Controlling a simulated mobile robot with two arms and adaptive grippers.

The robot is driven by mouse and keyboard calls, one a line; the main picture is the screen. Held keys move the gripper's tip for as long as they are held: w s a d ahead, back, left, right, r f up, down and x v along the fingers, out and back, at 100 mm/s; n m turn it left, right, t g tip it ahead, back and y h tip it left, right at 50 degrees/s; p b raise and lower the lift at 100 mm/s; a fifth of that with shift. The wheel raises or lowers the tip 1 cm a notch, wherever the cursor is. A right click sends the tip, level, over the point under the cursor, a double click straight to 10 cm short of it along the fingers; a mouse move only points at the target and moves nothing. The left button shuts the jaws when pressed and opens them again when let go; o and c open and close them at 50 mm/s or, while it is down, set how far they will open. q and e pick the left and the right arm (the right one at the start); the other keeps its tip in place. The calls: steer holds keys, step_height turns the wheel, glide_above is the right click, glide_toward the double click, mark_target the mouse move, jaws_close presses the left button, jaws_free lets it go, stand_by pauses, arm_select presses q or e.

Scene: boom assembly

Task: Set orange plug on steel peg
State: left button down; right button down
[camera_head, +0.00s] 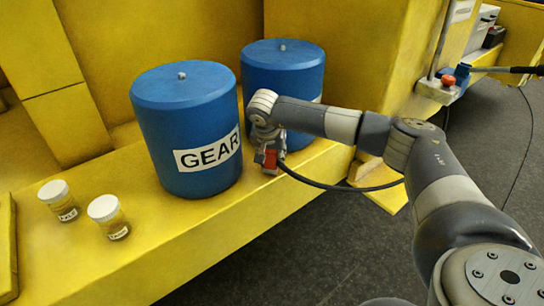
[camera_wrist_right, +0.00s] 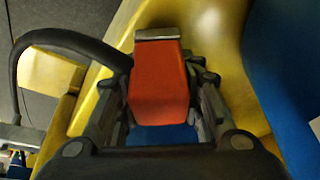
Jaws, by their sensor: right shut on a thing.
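My right gripper (camera_head: 266,158) is beside the rear blue drum, over the yellow ledge. In the right wrist view it (camera_wrist_right: 162,110) is shut on the orange plug (camera_wrist_right: 158,80), a red-orange block with a grey end and blue below it. The plug (camera_head: 270,160) shows only as a small red patch in the head view. A black cable (camera_head: 340,187) runs right from near the gripper. No peg shows near the plug. A steel post (camera_head: 440,40) stands at the upper right, with a small orange knob (camera_head: 448,80) at its foot. My left gripper is not in view.
A blue drum (camera_head: 185,120) labelled GEAR stands on the yellow ledge (camera_head: 200,235), close left of my right gripper. The rear blue drum (camera_head: 283,65) is behind it. Two white-capped jars (camera_head: 103,208) stand at left. Grey floor (camera_head: 320,245) lies below the edge.

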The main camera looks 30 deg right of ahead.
steer(key=shift+f+b, duration=0.35)
steer(key=shift+f, duration=0.1)
stand_by(0.3)
steer(key=c, duration=1)
jaws_free()
steer(key=shift+f, duration=0.1)
steer(key=v, duration=1.2)
steer(key=shift+s, duration=0.1)
